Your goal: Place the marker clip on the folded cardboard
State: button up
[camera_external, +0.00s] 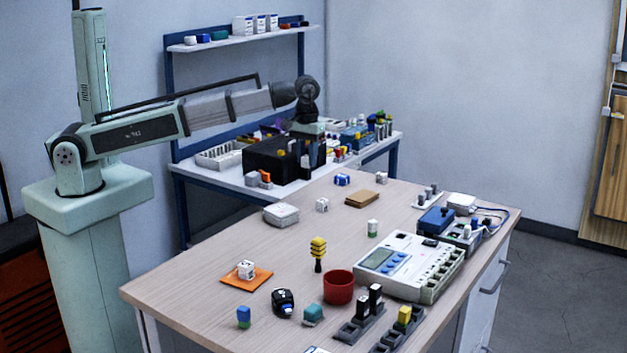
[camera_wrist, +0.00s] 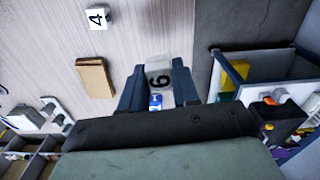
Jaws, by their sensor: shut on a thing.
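The folded cardboard (camera_external: 362,199) is a flat brown piece lying on the wooden table near its far end. It also shows in the wrist view (camera_wrist: 95,77), left of my fingers. In the external view my gripper (camera_external: 311,158) is in front of the back bench, and the held piece cannot be made out there.
A blue-and-white item (camera_external: 342,180) sits near the table's far edge. A dark bin (camera_external: 268,160) and small parts crowd the back bench. A white-lidded box (camera_external: 281,214) lies left of the cardboard.

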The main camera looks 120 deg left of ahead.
jog(key=w+a+r, duration=0.1)
jog(key=w+a, duration=0.2)
jog(key=w, duration=0.5)
jog(key=r, duration=0.1)
send_over(362, 195)
jog(key=shift+s+d+m, duration=0.25)
jog(key=shift+d+m, duration=0.15)
jog(key=shift+w+a, duration=0.3)
jog(key=shift+w, duration=0.05)
grip_shut()
notch_tip(362, 195, down, 10)
jog(key=shift+r, duration=0.1)
jog(key=o, duration=1)
grip_release()
notch_tip(362, 195, up, 12)
